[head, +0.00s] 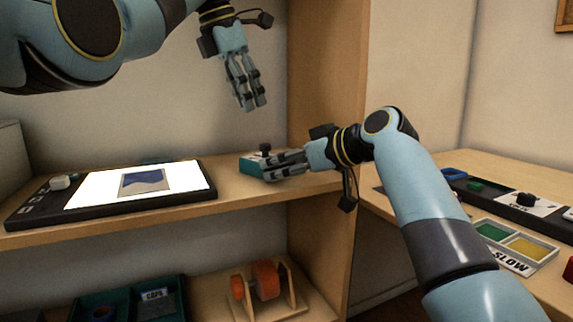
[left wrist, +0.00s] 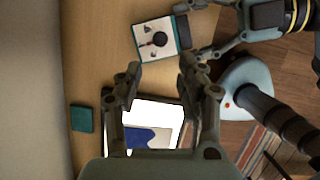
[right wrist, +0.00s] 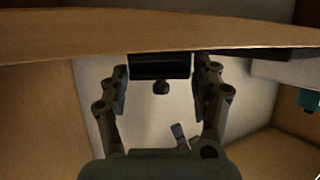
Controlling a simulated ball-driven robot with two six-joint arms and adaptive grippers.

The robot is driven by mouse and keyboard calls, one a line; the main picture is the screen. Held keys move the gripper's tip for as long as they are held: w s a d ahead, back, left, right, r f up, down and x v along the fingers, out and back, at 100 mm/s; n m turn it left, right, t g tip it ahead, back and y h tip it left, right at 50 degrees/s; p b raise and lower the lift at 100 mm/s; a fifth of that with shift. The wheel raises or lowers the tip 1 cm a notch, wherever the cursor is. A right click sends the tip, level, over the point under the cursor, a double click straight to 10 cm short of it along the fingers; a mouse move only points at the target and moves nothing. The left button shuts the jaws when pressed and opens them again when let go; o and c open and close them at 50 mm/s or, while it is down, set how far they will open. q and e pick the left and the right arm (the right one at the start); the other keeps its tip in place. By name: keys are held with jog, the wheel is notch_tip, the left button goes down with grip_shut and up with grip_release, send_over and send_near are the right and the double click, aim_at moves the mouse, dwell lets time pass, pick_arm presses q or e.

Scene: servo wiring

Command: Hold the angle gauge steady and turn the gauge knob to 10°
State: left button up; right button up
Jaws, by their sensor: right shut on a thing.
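The angle gauge (head: 252,166) is a small teal block with a black knob (head: 265,149) on top, on the shelf by its right-hand upright. In the left wrist view the gauge (left wrist: 146,50) shows a white face with the black knob (left wrist: 160,38) upright on it. My right gripper (head: 270,169) is shut on the gauge from the front right; in the right wrist view the dark end of the gauge (right wrist: 160,65) sits between its fingers. My left gripper (head: 257,107) is open and empty, above the shelf and apart from the knob. It also shows in the left wrist view (left wrist: 160,70).
A dark panel with a lit screen (head: 95,190) lies on the shelf left of the gauge. A small teal block (left wrist: 82,118) lies behind it. The upright (head: 325,90) stands close right of the gauge. An orange reel (head: 265,279) is below; trays (head: 515,240) are on the right table.

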aim_at(265, 144)
pick_arm(q)
jog(key=shift+o, duration=0.7)
jog(key=d+f+m, duration=0.1)
jog(key=f+m, duration=0.2)
jog(key=m, duration=0.7)
jog(key=w+d+f+m+t, duration=0.1)
jog(key=f+m, duration=0.2)
jog(key=m, duration=0.7)
jog(key=w+d+f+m, duration=0.1)
jog(key=f+m, duration=0.2)
jog(key=m, duration=0.8)
jog(key=shift+d+f+t+y, duration=0.2)
jog(key=shift+f+t+y, duration=0.1)
jog(key=shift+y, duration=0.1)
jog(key=shift+r, duration=0.1)
